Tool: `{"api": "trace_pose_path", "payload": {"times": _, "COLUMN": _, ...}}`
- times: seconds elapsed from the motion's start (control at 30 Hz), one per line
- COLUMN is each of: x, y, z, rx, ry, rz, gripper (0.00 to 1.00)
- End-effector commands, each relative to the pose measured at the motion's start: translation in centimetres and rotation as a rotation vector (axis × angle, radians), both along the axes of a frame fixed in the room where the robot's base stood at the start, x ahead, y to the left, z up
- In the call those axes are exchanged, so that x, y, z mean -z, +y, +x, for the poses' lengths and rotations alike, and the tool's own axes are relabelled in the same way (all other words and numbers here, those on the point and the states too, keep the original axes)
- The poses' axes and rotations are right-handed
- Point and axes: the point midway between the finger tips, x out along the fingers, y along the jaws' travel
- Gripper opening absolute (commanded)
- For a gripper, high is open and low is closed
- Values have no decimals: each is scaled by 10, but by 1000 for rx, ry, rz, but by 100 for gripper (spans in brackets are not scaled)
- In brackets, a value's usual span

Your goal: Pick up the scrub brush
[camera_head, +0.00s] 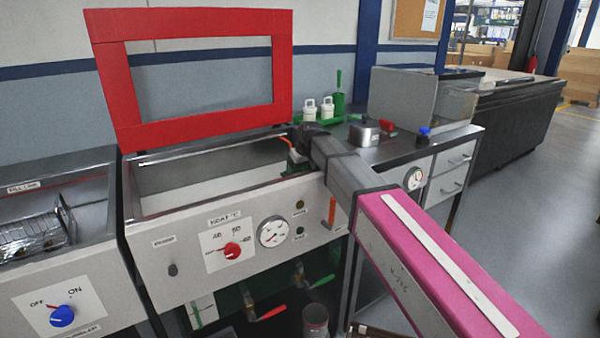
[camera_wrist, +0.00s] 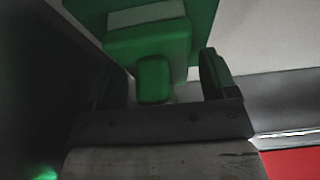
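A green block-like thing (camera_wrist: 155,80) lies between the fingers of my gripper (camera_wrist: 165,84) in the wrist view; it may be the scrub brush, but no bristles show. The fingers are apart, with dark gaps beside the green block, and I see no clear contact. In the head view my gripper (camera_head: 296,163) is low at the right end of the open tank (camera_head: 210,185), with green showing at its tip. My arm hides part of that area. An upright green thing with a thin handle (camera_head: 338,98) stands behind, on the bench; I cannot tell whether it is a brush.
The tank's red-framed lid (camera_head: 112,75) stands open behind it. Two white bottles (camera_head: 309,109) stand by the green thing. A metal box (camera_head: 364,134) and a blue-capped item (camera_head: 424,136) sit on the right bench. Another basin (camera_head: 50,222) is at left. The floor at right is clear.

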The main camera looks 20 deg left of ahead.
Motion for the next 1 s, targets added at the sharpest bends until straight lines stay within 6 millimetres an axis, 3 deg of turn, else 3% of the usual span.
{"api": "trace_pose_path", "payload": {"times": 0.03, "x": 0, "y": 0, "z": 0, "rx": 0, "ry": 0, "rz": 0, "gripper": 61}}
{"api": "trace_pose_path", "payload": {"times": 0.13, "x": 0, "y": 0, "z": 0, "rx": 0, "ry": 0, "rz": 0, "gripper": 31}}
{"api": "trace_pose_path", "payload": {"times": 0.2, "x": 0, "y": 0, "z": 0, "rx": 0, "ry": 0, "rz": 0, "gripper": 27}}
{"api": "trace_pose_path", "payload": {"times": 0.57, "x": -5, "y": 0, "z": 0, "rx": 0, "ry": -1, "rz": 1, "gripper": 27}}
{"api": "trace_pose_path", "payload": {"times": 0.9, "x": -45, "y": 0, "z": 0, "rx": -1, "ry": -3, "rz": 2, "gripper": 27}}
{"api": "trace_pose_path", "payload": {"times": 1.0, "x": -54, "y": 6, "z": -23, "rx": -2, "ry": -1, "rz": 0, "gripper": 27}}
